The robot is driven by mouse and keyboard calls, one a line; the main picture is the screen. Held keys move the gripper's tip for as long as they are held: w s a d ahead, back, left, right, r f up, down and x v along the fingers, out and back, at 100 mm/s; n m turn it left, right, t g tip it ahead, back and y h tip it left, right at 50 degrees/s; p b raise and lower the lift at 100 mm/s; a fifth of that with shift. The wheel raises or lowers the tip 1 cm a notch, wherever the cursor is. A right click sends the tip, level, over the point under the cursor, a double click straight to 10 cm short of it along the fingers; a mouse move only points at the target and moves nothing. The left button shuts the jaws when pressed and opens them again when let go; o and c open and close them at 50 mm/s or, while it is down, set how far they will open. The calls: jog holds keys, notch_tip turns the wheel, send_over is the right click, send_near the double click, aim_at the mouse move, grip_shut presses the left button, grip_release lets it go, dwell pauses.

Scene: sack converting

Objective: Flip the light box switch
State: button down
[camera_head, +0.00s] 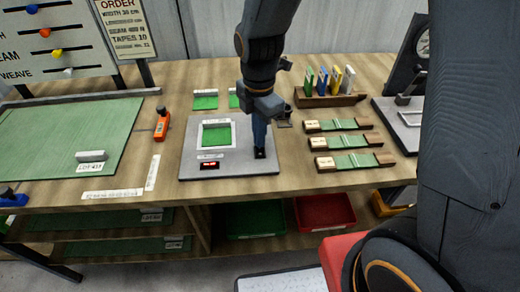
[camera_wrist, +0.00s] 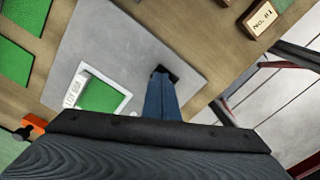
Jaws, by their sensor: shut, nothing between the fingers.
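The light box (camera_head: 190,168) is a grey plate on the wooden bench, with a white-framed green window (camera_head: 217,134) and a small red lit display (camera_head: 209,166). My gripper (camera_head: 259,150) is shut and empty, pointing down at the box's right front corner. In the wrist view the box (camera_wrist: 110,40) shows with its framed window (camera_wrist: 101,96), and my gripper (camera_wrist: 163,78) is over a small dark part (camera_wrist: 167,72), likely the switch. The fingers largely hide that part; I cannot tell its position or whether they touch it.
Several labelled wooden holders with green strips (camera_head: 350,140) lie right of the box. A rack with coloured tabs (camera_head: 330,98) stands behind them. An orange tool (camera_head: 162,124) and a green mat (camera_head: 60,140) lie left. Green (camera_head: 255,220) and red (camera_head: 325,211) bins sit below.

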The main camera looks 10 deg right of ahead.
jog(key=shift+f+b, duration=0.3)
jog(key=shift+f, duration=0.3)
jog(key=shift+r, duration=0.15)
notch_tip(320, 180, up, 7)
jog(key=p, duration=0.6)
dwell(0.5)
dwell(0.3)
jog(key=s+d+r+m+b, duration=0.1)
jog(key=s+d+m, duration=0.2)
jog(key=d+m, duration=0.3)
jog(key=s+d+m+t+b, duration=0.1)
jog(key=s+d+m, duration=0.3)
jog(key=m, duration=1.3)
jog(key=d, duration=0.2)
jog(key=shift+s+d+r+m, duration=0.3)
jog(key=shift+d+r, duration=0.05)
jog(key=shift+d, duration=0.05)
